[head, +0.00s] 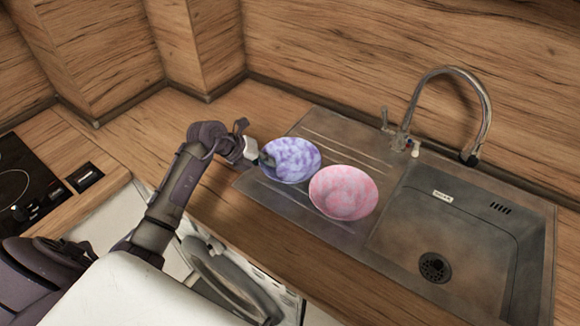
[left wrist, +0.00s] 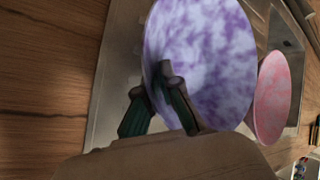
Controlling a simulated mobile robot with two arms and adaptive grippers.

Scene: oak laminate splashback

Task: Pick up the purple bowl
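The purple bowl (head: 293,167) is mottled purple and white. It is upright on or just over the ribbed drainboard (head: 318,229), left of a pink bowl (head: 343,193); I cannot tell if it is lifted. My left gripper (head: 263,155) is at its left edge. In the left wrist view the purple bowl (left wrist: 210,60) fills the upper middle. The left gripper (left wrist: 153,88) has one finger inside the bowl and one outside, close together on the rim, and looks shut on it. The outer finger is partly hidden. My right gripper is in neither view.
The pink bowl is close beside the purple one. The sink basin (head: 455,242) and a curved tap (head: 487,112) are further right. A wooden wall (head: 330,60) stands behind. Bare worktop (head: 225,112) lies behind and left of the drainboard. A hob (head: 14,185) is at the far left.

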